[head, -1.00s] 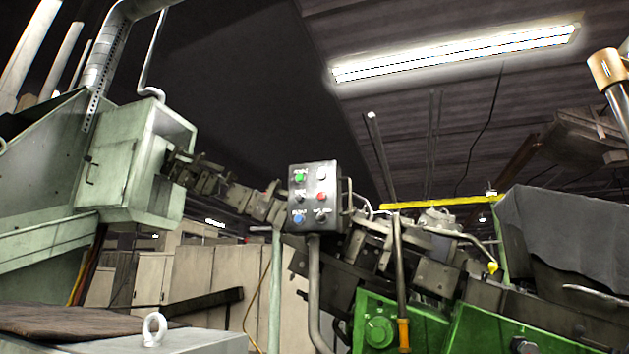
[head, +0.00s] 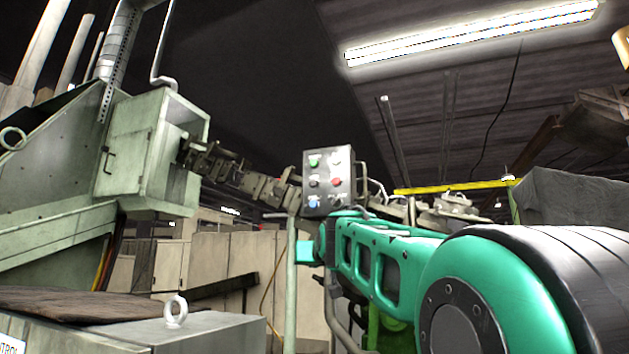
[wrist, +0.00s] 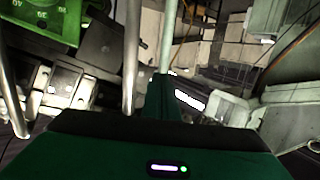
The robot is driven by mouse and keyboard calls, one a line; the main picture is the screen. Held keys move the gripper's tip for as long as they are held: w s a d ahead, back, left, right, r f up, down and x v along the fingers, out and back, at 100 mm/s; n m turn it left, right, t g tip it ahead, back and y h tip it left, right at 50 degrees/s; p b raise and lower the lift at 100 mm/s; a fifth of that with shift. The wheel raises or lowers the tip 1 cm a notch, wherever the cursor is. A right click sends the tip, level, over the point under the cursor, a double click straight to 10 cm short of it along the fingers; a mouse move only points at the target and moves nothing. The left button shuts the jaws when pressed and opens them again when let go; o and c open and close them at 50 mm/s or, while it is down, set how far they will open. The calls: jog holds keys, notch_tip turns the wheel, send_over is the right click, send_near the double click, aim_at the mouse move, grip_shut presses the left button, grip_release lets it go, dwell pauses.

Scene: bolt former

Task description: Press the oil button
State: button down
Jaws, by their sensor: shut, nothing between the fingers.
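A dark control box (head: 329,181) stands on a post near the middle of the head view. Its face has green, white, black, red and blue buttons in two columns. The labels are too small to read, so I cannot tell which is the oil button. My green arm reaches from the lower right to just below the box. In the wrist view my gripper (wrist: 165,92) shows as a narrow green shape, shut and empty. It points toward two upright posts. The box's button face is not visible in the wrist view.
A grey post (wrist: 132,55) and a pale green post (wrist: 168,38) stand close ahead of my gripper. A pale green machine (head: 148,155) is at left. A cabinet with a lifting eye (head: 175,310) is at lower left. Open space lies above the box.

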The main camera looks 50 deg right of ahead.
jog(key=s+a+r+t+h, duration=0.1)
jog(key=s+r+t+h, duration=0.1)
jog(key=r, duration=1.3)
jog(key=s+r+t+h, duration=0.2)
jog(key=r+t, duration=0.3)
jog(key=r, duration=1.1)
jog(key=shift+a+h, duration=0.35)
jog(key=shift+h, duration=0.25)
jog(key=shift+d, duration=0.15)
send_near(334, 158)
jog(key=shift+n, duration=0.3)
jog(key=shift+w+d+r, duration=0.2)
jog(key=shift+w+r, duration=0.8)
jog(key=shift+w+d+r, duration=0.2)
jog(key=shift+w+r, duration=0.8)
jog(key=shift+d, duration=0.1)
jog(key=shift+d, duration=0.35)
